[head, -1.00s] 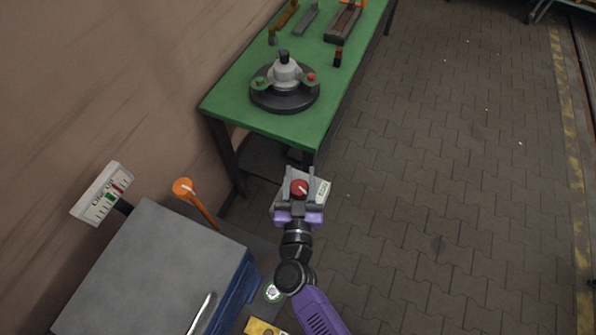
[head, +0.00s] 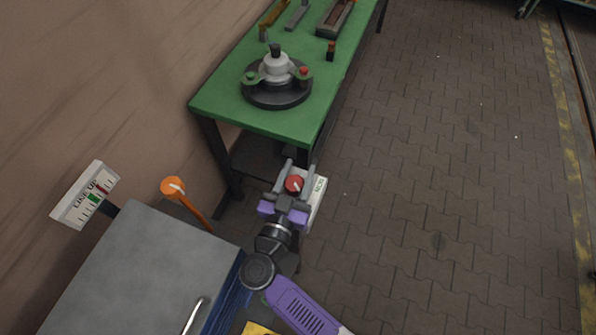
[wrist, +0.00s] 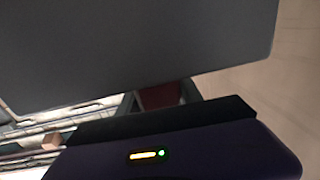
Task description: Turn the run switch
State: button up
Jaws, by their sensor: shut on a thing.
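The run switch is a red round knob (head: 294,184) with a white pointer line, on a pale box with a lettered label (head: 319,186) that I cannot read clearly. My gripper (head: 297,180) is shut on the red knob, one grey finger on each side of it. In the wrist view a dark red patch (wrist: 161,97), seemingly the knob, shows between dark finger parts. My gripper and wrist hide the near part of the box.
A green workbench (head: 225,103) with a dark round fixture (head: 278,96) stands just beyond. An orange-knobbed lever (head: 173,188), a gauge sign (head: 85,195) and a grey-topped cabinet (head: 130,270) are at left. Paved floor (head: 430,180) at right is clear.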

aim_at(291, 192)
jog(key=o, duration=1.4)
jog(key=shift+c, duration=0.2)
jog(key=shift+s, duration=0.1)
jog(key=b+v, duration=0.1)
jog(key=v, duration=0.5)
jog(key=shift+s+a, duration=0.1)
jog(key=shift+s, duration=0.25)
jog(key=shift+s+a, duration=0.1)
jog(key=shift+s, duration=0.3)
